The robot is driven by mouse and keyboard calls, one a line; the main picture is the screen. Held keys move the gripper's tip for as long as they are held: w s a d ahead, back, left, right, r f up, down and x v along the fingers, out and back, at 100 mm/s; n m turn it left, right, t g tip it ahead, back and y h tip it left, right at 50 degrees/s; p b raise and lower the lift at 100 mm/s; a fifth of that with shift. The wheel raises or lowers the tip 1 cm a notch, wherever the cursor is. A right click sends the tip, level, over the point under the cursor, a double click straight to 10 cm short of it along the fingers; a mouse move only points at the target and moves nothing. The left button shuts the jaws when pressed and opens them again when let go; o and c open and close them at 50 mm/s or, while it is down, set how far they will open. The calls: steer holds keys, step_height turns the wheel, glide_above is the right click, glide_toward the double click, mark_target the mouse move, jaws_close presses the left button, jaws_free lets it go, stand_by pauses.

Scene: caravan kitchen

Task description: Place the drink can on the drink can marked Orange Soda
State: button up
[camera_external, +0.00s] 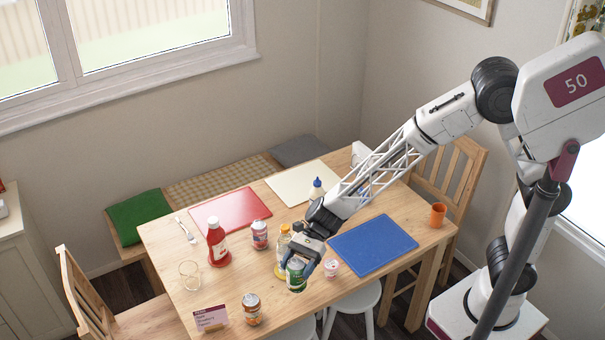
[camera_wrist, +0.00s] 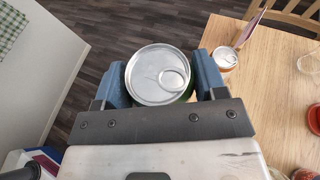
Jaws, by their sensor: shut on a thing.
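My gripper (camera_external: 301,262) is shut on a green drink can (camera_external: 296,276), with one finger on each side of it. In the wrist view my gripper (camera_wrist: 162,78) holds the can, and its silver lid (camera_wrist: 157,74) with a pull tab faces the camera. The held can is upright near the table's front edge. A can with an orange label (camera_external: 252,310) stands on the table to its left and nearer the front; it also shows in the wrist view (camera_wrist: 226,60). A red-and-purple can (camera_external: 260,236) stands farther back. The can lettering is too small to read.
A small sign (camera_external: 211,318) stands beside the orange-label can. A ketchup bottle (camera_external: 217,245), a glass (camera_external: 189,275), an oil bottle (camera_external: 282,252) and a small tub (camera_external: 331,268) stand nearby. A blue board (camera_external: 373,245) lies to the right. Bare wood lies between the glass and the held can.

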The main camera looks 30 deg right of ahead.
steer(key=shift+s+d+r, duration=0.1)
steer(key=shift+s+d, duration=0.5)
steer(key=w+a, duration=0.4)
steer(key=a, duration=0.3)
steer(key=w+a+f, duration=0.1)
steer(key=w+a, duration=0.3)
steer(key=a, duration=0.3)
steer(key=shift+f, duration=0.25)
steer(key=shift+f, duration=1.75)
steer(key=shift+f, duration=0.2)
steer(key=o, duration=1.1)
steer(key=shift+r, duration=0.2)
